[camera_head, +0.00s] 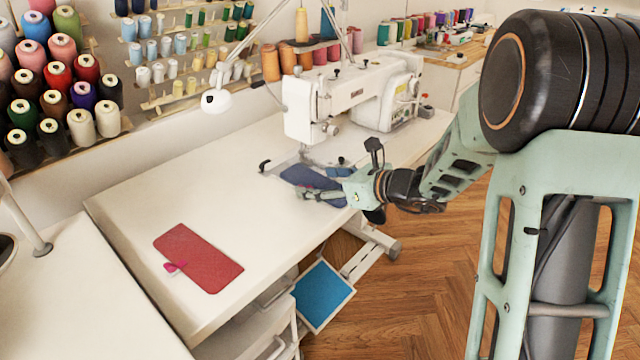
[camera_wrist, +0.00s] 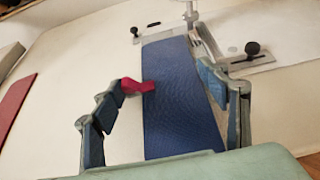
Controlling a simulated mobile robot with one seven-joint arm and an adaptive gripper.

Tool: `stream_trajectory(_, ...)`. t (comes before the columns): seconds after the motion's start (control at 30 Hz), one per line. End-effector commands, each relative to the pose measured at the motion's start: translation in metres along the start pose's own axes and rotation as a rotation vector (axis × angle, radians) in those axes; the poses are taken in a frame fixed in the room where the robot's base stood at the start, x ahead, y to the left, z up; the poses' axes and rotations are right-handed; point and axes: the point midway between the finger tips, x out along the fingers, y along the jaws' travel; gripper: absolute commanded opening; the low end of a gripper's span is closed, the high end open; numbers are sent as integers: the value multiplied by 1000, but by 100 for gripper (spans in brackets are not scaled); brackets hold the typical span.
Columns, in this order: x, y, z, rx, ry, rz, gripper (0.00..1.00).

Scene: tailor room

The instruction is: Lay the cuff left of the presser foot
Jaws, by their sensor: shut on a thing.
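A flat blue cuff (camera_head: 298,174) with a small pink-red clip on its left edge lies at the sewing machine, just in front of the presser foot (camera_head: 306,154). In the wrist view the blue cuff (camera_wrist: 180,115) runs lengthwise between my fingers, its far end close to the presser foot (camera_wrist: 190,14). My gripper (camera_head: 322,193) is shut on the blue cuff; in the wrist view its left finger meets the red clip (camera_wrist: 137,87) and its right finger is at the cuff's right edge. Whether the cuff touches the table underneath is hard to tell.
A red cloth piece (camera_head: 198,257) with a pink clip lies on the front left of the white table (camera_head: 215,190). The white sewing machine (camera_head: 345,97) stands behind the cuff. A lamp (camera_head: 216,101) hangs to the left. The table between red piece and machine is clear.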

Motion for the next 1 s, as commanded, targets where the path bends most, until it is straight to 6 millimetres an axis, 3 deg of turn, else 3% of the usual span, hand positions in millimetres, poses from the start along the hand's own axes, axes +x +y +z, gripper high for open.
stream_trajectory(0.2,2,0,-4,0,0,0,57)
stream_trajectory(0.23,1,0,-3,0,0,0,71)
stream_trajectory(0.37,1,0,-2,0,0,0,86)
stream_trajectory(0.77,-2,0,3,0,0,0,86)
stream_trajectory(1.0,-50,-2,4,1,0,-5,86)
